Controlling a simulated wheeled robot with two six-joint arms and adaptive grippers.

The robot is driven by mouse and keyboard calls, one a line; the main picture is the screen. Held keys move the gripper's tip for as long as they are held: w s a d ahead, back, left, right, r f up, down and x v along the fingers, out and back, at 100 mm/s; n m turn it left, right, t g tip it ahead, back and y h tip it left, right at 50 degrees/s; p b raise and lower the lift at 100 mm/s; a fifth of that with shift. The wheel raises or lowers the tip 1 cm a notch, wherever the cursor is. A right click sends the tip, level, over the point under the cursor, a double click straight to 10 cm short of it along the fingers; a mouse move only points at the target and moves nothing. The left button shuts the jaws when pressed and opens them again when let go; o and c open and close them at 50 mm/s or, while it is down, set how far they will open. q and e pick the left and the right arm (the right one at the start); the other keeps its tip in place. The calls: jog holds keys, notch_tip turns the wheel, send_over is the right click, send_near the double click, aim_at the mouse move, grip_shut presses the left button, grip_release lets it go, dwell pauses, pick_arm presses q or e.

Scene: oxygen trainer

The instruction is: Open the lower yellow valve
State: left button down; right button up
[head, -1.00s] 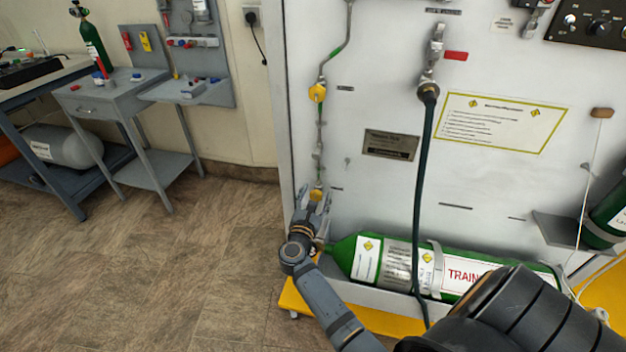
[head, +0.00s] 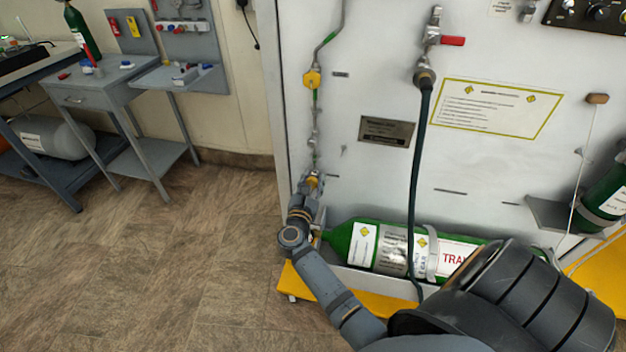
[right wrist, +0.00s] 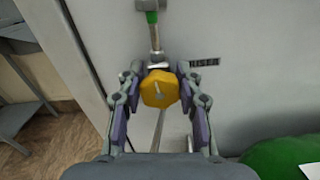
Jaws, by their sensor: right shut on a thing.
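The lower yellow valve (right wrist: 160,88) sits on a thin vertical pipe on the white panel. In the right wrist view it is a yellow knob with a small pale bar, between the two fingers of my right gripper (right wrist: 158,110). In the head view the right gripper (head: 312,184) is at the lower valve and mostly covers it. The right gripper is shut on the valve. The upper yellow valve (head: 312,79) is higher on the same pipe line. My left gripper is not in view.
A green cylinder (head: 362,245) lies in a tray at the panel's foot, right of the gripper. A dark hose (head: 419,170) hangs down the panel from a red-handled valve (head: 452,41). A grey side table (head: 100,82) stands at the left. The floor between is clear.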

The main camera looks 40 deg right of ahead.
aim_at(314, 150)
jog(key=n+p, duration=0.1)
jog(key=n, duration=0.1)
jog(key=shift+r+n, duration=0.15)
jog(key=shift+n, duration=0.15)
jog(key=o, duration=1.2)
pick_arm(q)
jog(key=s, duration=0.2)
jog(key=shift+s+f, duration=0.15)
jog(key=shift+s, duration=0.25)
pick_arm(e)
notch_tip(314, 150, up, 10)
jog(key=shift+f, duration=0.15)
jog(key=shift+w+n, duration=0.1)
jog(key=shift+n, duration=0.2)
